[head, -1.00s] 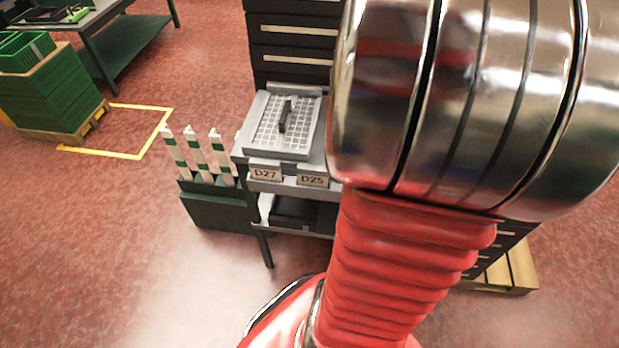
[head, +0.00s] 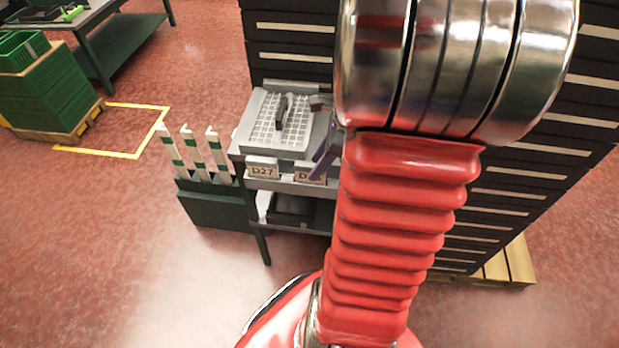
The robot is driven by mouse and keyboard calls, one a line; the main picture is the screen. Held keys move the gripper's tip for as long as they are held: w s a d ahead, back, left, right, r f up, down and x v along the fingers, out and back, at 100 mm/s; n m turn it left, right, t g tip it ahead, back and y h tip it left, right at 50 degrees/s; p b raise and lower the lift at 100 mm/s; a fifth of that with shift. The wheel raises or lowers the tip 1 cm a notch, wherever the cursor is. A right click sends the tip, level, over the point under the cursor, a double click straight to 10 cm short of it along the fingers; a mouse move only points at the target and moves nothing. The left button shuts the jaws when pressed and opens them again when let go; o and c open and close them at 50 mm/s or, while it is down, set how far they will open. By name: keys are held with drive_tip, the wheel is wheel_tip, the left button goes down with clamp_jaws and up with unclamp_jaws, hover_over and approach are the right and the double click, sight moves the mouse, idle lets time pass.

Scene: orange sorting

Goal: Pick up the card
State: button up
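Two pale cards stand at the front edge of a grey cart (head: 288,185). The left card (head: 262,171) reads D27. The right card (head: 309,177) is partly covered, with only its first letter, D, clear. My gripper (head: 322,158) shows only in part, as dark and purple-grey pieces beside my arm. One piece lies in front of the right card's upper right. I cannot tell whether it touches the card. My arm hides the rest of my gripper, so its opening cannot be judged.
A grey grid-topped tray (head: 255,135) with a black handle (head: 282,110) sits on the cart. A dark drawer cabinet (head: 290,40) stands behind. A green box (head: 212,203) with several green-and-white posts is at the cart's left. Open red floor (head: 130,240) lies in front.

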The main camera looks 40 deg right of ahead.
sight(302, 170)
drive_tip(key=x, duration=0.4)
drive_tip(key=shift+w+a+f, duration=0.1)
drive_tip(key=shift+w+f, duration=0.15)
drive_tip(key=shift+f, duration=0.1)
clamp_jaws()
idle(0.5)
